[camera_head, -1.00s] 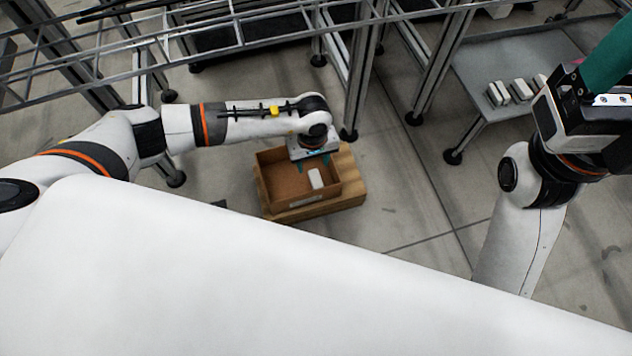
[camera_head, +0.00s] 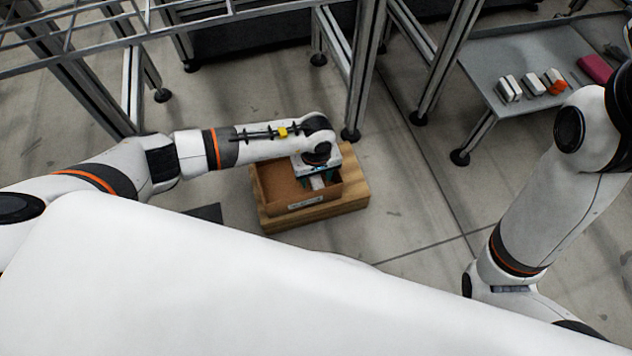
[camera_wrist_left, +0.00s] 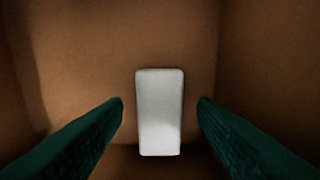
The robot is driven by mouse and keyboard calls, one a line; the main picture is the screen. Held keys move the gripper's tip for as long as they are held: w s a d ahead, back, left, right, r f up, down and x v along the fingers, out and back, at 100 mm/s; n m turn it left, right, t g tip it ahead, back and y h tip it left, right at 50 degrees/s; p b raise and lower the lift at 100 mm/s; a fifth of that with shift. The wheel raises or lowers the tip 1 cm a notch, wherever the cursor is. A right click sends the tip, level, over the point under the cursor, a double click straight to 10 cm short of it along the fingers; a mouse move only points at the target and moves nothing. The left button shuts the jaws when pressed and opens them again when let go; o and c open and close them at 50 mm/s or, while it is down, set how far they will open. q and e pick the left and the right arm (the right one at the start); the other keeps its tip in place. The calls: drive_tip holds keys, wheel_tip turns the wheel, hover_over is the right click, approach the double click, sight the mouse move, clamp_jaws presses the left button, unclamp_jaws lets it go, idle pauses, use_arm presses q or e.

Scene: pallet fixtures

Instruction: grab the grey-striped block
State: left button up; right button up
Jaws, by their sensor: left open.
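A pale grey-white block (camera_wrist_left: 160,112) stands out against the brown inside of an open cardboard box (camera_head: 275,204). No stripe can be made out on the face that shows. My left gripper (camera_wrist_left: 161,104) is open, with one teal finger on each side of the block and a gap to it on both sides. In the head view my left gripper (camera_head: 318,182) reaches down into the right part of the box, and the wrist hides most of the block. My right arm shows at the right, but its gripper is out of the picture.
Metal frame posts (camera_head: 362,75) stand close behind. A grey table (camera_head: 535,55) at the upper right bears several small blocks (camera_head: 533,84), one with orange, and a pink thing (camera_head: 595,68).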

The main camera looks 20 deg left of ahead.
use_arm(q)
drive_tip(key=shift+c, duration=0.2)
drive_tip(key=c, duration=1.1)
